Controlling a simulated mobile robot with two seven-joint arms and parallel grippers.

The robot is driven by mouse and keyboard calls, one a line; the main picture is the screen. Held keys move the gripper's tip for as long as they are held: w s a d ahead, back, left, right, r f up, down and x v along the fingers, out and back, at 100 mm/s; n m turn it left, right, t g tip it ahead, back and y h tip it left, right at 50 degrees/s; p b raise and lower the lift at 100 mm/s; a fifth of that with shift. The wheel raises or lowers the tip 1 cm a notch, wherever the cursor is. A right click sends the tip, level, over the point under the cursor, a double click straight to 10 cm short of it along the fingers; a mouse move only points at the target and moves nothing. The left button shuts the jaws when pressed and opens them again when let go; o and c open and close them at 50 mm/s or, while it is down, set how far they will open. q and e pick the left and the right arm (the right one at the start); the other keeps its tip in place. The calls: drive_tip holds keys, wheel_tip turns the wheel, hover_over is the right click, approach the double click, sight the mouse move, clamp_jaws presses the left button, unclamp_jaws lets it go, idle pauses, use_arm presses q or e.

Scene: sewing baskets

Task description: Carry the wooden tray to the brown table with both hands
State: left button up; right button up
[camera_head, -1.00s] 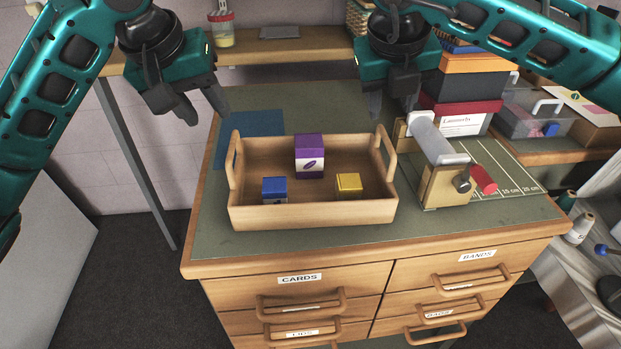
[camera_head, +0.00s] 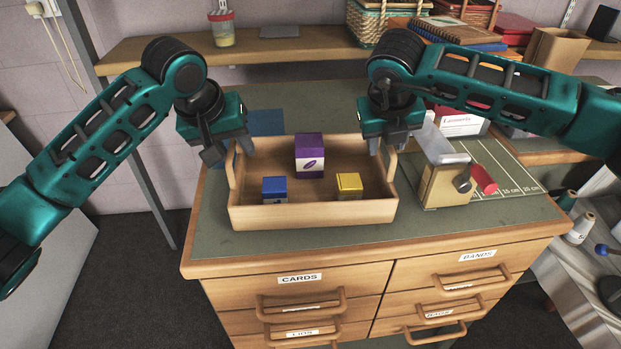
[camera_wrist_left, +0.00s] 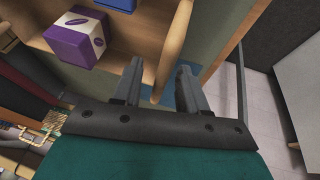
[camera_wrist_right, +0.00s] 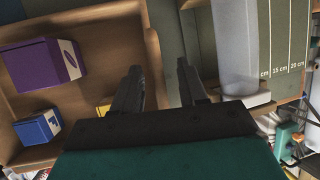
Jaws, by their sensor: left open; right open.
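The wooden tray (camera_head: 312,215) sits on the green top of a wooden drawer cabinet. It holds a purple-and-white box (camera_head: 309,157), a blue box (camera_head: 274,190) and a yellow box (camera_head: 348,186). My left gripper (camera_head: 231,152) is open above the tray's left handle (camera_head: 231,165); in the left wrist view the open fingers (camera_wrist_left: 157,84) are near that end. My right gripper (camera_head: 388,146) is open at the tray's right handle, which it partly hides; the right wrist view shows its open fingers (camera_wrist_right: 160,88) beside the tray's end wall. Contact cannot be told.
A device with a grey top and red knob (camera_head: 446,178) stands close to the tray's right side. A blue mat (camera_head: 266,123) lies behind the tray. A wooden shelf (camera_head: 300,51) with a jar (camera_head: 222,28) runs along the back wall. Baskets and books stand at the back right.

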use_arm(q)
clamp_jaws()
use_arm(e)
clamp_jaws()
use_arm(q)
drive_tip(key=shift+r, duration=0.1)
use_arm(e)
drive_tip(key=shift+r, duration=0.1)
